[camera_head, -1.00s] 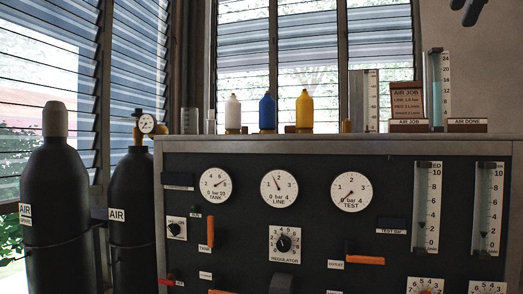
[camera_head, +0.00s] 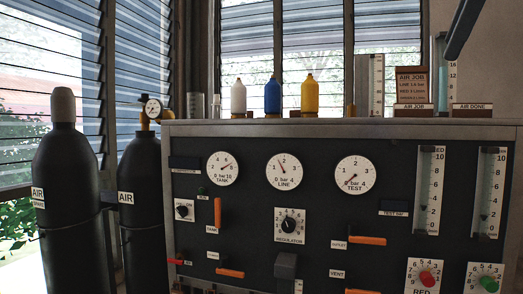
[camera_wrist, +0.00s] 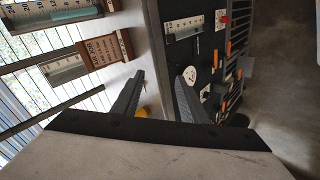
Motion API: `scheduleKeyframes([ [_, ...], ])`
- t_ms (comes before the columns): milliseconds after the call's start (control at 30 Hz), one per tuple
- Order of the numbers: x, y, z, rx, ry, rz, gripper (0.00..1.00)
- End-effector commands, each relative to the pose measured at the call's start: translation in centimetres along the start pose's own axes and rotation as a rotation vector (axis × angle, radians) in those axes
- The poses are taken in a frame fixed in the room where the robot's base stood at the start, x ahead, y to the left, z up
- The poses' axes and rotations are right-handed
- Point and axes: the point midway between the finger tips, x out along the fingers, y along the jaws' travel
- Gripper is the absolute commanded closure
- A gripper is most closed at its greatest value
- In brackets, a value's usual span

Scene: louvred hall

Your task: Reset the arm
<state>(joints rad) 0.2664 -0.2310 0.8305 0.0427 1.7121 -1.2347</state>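My gripper (camera_wrist: 160,76) shows in the wrist view with its two dark fingers spread apart. I see nothing held between them. Past the fingers are the panel's top edge, a yellow object partly hidden by the left finger, and a white gauge by the right finger. In the head view a dark bar, likely part of my arm or gripper, hangs at the top right, in front of the tall tube gauge (camera_head: 442,75). The rest of the arm is out of view there.
The black control panel (camera_head: 300,215) carries dials, orange levers and red and green knobs. White, blue (camera_head: 272,97) and yellow (camera_head: 307,96) bottles and an AIR JOB sign (camera_head: 411,88) stand on its top. Black air cylinders (camera_head: 65,190) stand at left.

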Motion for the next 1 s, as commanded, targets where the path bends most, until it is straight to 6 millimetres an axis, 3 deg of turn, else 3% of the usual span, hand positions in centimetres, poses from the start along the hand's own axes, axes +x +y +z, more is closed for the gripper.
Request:
scheduleKeyframes([
  [267,7.7,-6.5,0.7,0.220,-0.012,-0.094,0.61],
  [467,13.5,-12.8,1.8,0.374,-0.036,-0.157,0.61],
  [767,22.0,-24.9,4.7,0.597,-0.096,-0.241,0.61],
  [1000,28.3,-36.5,8.3,0.769,-0.163,-0.295,0.61],
])
